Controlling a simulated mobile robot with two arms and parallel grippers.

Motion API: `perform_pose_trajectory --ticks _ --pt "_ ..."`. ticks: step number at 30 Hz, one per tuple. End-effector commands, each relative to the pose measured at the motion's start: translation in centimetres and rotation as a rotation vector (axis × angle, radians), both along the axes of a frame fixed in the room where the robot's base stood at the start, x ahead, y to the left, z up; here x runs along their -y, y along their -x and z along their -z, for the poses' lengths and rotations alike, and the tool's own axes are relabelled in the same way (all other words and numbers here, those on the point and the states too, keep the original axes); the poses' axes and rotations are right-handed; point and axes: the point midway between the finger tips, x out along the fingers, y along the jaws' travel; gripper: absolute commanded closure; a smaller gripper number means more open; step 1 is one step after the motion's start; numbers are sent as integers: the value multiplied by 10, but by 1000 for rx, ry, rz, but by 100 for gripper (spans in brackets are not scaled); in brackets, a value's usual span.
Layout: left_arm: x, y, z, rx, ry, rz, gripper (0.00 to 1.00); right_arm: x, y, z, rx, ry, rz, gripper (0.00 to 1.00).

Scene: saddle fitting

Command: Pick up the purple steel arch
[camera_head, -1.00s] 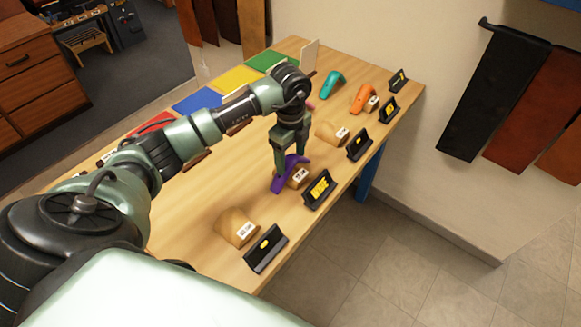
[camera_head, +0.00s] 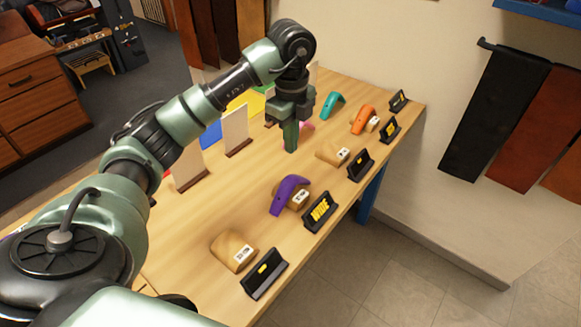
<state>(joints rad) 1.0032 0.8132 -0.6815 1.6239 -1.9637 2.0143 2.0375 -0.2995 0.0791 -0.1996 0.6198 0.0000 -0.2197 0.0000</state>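The purple steel arch (camera_head: 288,193) rests over a labelled wooden block (camera_head: 301,198) on the table, behind a black stand with the yellow word WIDE (camera_head: 320,211). My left gripper (camera_head: 291,148) points down above the table, behind and clear of the arch, with nothing seen in it. Its fingers overlap in this view, so I cannot tell how far apart they are. My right gripper is not in view.
A teal arch (camera_head: 332,104) and an orange arch (camera_head: 363,119) stand at the far end. Bare wooden blocks (camera_head: 233,250) (camera_head: 332,153) sit either side of the purple arch. Upright white panels (camera_head: 235,131) line the left side of the table (camera_head: 200,220).

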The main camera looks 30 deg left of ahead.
Motion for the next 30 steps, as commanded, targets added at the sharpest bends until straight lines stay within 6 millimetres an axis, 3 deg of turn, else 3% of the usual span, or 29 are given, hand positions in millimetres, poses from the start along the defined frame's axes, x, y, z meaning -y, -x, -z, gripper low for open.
perform_pose_trajectory --ticks 1,3,9,23,30 --pt "-3 -1 -20 6 -6 -6 100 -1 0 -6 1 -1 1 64" --pt "-2 -1 -35 6 -4 -4 100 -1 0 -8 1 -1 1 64" --pt "-2 -1 -62 3 -2 -4 100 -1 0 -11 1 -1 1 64" --pt "-1 0 -72 1 0 -4 100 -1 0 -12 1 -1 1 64" --pt "-1 0 -72 2 0 -4 35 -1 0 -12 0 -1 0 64"
